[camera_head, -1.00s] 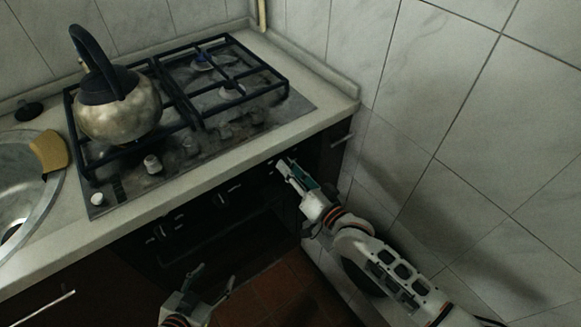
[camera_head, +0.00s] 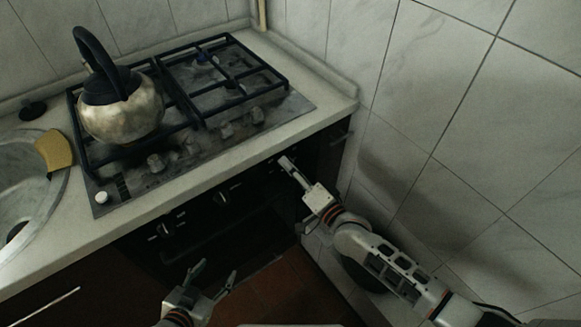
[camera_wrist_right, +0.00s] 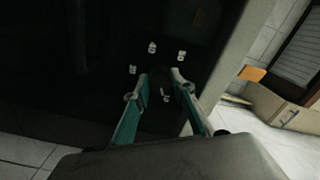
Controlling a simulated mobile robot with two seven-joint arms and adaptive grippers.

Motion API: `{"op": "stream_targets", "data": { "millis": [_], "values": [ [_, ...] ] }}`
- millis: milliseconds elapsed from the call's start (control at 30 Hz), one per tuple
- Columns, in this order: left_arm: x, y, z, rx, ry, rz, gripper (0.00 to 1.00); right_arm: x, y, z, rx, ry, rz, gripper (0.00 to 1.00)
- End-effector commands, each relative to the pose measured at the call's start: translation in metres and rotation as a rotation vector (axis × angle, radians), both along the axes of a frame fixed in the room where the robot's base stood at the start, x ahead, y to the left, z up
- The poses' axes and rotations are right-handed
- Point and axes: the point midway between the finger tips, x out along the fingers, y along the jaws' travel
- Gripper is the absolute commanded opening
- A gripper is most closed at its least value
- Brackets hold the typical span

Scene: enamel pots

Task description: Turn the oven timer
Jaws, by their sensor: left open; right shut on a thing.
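The dark oven front (camera_head: 250,235) is below the worktop. My right gripper (camera_head: 285,163) is against its right end in the head view. In the right wrist view, the teal-padded fingers (camera_wrist_right: 160,78) are apart at the dark panel, shut on a dark knob, the oven timer (camera_wrist_right: 167,87), which is hard to make out. Small white marks (camera_wrist_right: 152,47) surround it. The fingers hide the timer in the head view. My left gripper (camera_head: 214,273) is open and empty in front of the oven, low in the picture.
Two other oven knobs (camera_head: 222,197) are to the left on the panel. A kettle (camera_head: 122,115) stands on the gas hob (camera_head: 222,128) above. The tiled wall (camera_head: 470,150) is close to the right of my right arm. A sink (camera_head: 25,200) is at the left.

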Motion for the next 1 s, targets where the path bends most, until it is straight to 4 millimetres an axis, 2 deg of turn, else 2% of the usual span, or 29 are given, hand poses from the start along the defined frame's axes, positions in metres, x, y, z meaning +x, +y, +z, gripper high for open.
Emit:
{"op": "stream_targets", "data": {
  "millis": [267, 300, 333, 367, 767, 1000],
  "values": [
    [0.0, -0.001, 0.001, 0.0, 0.0, 0.0, 0.54, 0.001, 0.0, 0.001, 0.0, -0.002, 0.0, 0.03],
    [0.0, -0.001, 0.001, 0.0, -0.001, 0.0, 0.54, 0.001, 0.0, 0.001, 0.0, -0.002, 0.0, 0.29],
    [0.0, -0.001, 0.002, -0.001, -0.002, 0.0, 0.54, 0.001, 0.0, 0.001, 0.0, -0.002, 0.0, 0.37],
    [0.0, -0.001, 0.002, -0.001, -0.002, 0.0, 0.54, 0.001, 0.0, 0.001, 0.0, -0.002, 0.0, 0.41],
    [-0.002, 0.0, 0.0, 0.001, 0.002, 0.0, 0.54, -0.003, -0.002, 0.0, -0.001, -0.001, 0.0, 0.41],
    [-0.001, 0.0, 0.001, 0.0, 0.0, 0.0, 0.54, -0.033, -0.025, -0.002, -0.003, 0.001, 0.0, 0.41]
  ]
}}
